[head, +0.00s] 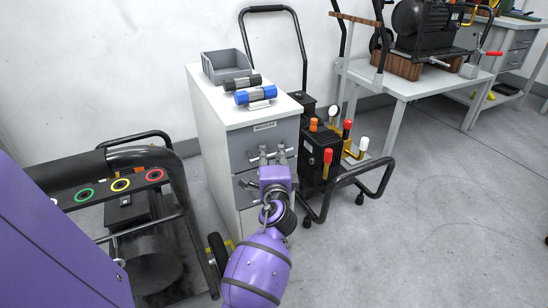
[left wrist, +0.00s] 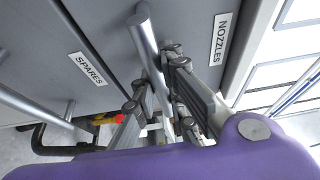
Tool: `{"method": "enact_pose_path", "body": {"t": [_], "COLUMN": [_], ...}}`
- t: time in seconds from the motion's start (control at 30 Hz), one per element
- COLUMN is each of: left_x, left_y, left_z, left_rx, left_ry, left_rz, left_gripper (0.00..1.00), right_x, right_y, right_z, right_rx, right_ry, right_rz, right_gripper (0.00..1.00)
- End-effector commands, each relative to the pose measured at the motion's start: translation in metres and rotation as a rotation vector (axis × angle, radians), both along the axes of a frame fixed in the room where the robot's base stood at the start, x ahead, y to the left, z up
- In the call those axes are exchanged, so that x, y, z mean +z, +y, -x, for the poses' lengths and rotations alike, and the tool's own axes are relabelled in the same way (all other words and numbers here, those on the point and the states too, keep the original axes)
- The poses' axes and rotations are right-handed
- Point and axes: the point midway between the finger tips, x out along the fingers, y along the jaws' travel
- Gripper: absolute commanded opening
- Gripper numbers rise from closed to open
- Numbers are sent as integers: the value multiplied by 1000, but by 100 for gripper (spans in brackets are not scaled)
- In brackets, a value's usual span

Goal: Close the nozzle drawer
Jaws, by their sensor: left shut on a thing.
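The nozzle drawer (head: 246,155) is the top grey drawer of a white cabinet (head: 212,135), with a "NOZZLES" label. Its front looks about flush with the cabinet, though a small gap cannot be ruled out. In the left wrist view the NOZZLES drawer front (left wrist: 196,28) carries a silver bar handle (left wrist: 146,38). My left gripper (head: 272,153) is at the drawer front, its fingers shut on that handle; the fingers also show in the left wrist view (left wrist: 160,88) and hide part of the bar. My right gripper is not in view.
A SPARES drawer (left wrist: 65,45) with its own handle lies below. On the cabinet top are a grey bin (head: 226,66), a black cylinder (head: 242,82) and a blue cylinder (head: 256,95). A black wheeled cart (head: 322,150) stands close right, a black-framed rack (head: 185,210) left. Floor at right is clear.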

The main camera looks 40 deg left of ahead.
Motion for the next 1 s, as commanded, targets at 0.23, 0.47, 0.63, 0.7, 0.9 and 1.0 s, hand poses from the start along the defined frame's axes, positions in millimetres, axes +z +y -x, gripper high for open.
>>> {"method": "enact_pose_path", "body": {"t": [0.23,0.47,0.63,0.7,0.9,1.0], "left_x": [2,2,1,0,0,0], "left_y": [3,3,0,-5,-29,-39], "left_z": [0,0,2,7,31,42], "left_rx": [5,4,3,2,3,3], "left_ry": [0,-1,-1,1,0,1], "left_rz": [-7,-5,-4,-3,-1,-2], "left_gripper": [30,30,30,30,30,30], "right_x": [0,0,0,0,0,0], "right_y": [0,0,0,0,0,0], "right_z": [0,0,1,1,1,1], "right_rx": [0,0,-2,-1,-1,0], "right_ry": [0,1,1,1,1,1], "right_rz": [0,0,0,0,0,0], "right_gripper": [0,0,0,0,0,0]}}
